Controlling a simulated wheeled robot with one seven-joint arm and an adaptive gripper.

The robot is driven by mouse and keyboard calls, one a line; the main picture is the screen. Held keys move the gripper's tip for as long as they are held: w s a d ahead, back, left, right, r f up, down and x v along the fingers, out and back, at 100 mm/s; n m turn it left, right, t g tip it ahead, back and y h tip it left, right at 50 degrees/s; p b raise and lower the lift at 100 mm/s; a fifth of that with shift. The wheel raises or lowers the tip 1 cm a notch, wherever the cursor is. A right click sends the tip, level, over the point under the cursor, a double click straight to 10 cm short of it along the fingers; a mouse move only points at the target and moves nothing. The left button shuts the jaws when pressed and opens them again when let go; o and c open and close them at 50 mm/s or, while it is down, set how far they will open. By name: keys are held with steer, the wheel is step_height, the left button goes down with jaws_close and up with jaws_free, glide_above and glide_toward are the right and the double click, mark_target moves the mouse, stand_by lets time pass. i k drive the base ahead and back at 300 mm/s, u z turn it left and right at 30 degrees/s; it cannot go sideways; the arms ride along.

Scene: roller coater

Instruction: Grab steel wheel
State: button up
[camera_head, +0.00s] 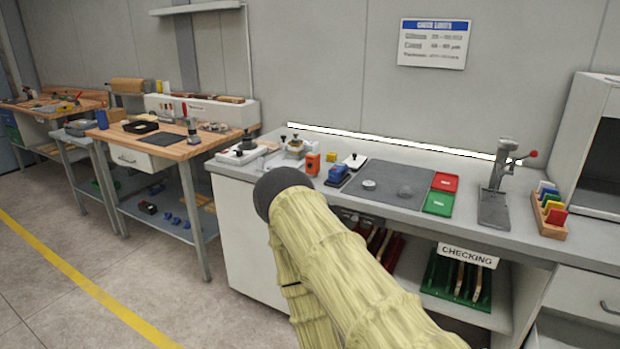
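A small round silvery piece (369,184), which looks like a steel wheel, lies on the dark grey mat (385,205) on the workbench. A greyer rounded piece (405,191) lies to its right on the same mat. At this size I cannot tell for sure which of them is the steel wheel. My arm, in a pale yellow cover with a dark rounded joint, rises from the bottom across the bench front. My gripper does not show.
Red (445,182) and green (439,203) trays sit right of the mat. A blue device (338,173) and an orange device (313,164) stand to its left. A lever press (496,190) and a rack of coloured cards (550,210) stand farther right. Floor is clear at left.

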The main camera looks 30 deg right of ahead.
mark_target(367, 185)
steer(key=u, duration=0.05)
steer(key=i, duration=0.85)
steer(key=z, duration=0.75)
steer(key=i, duration=0.75)
steer(key=z, duration=0.65)
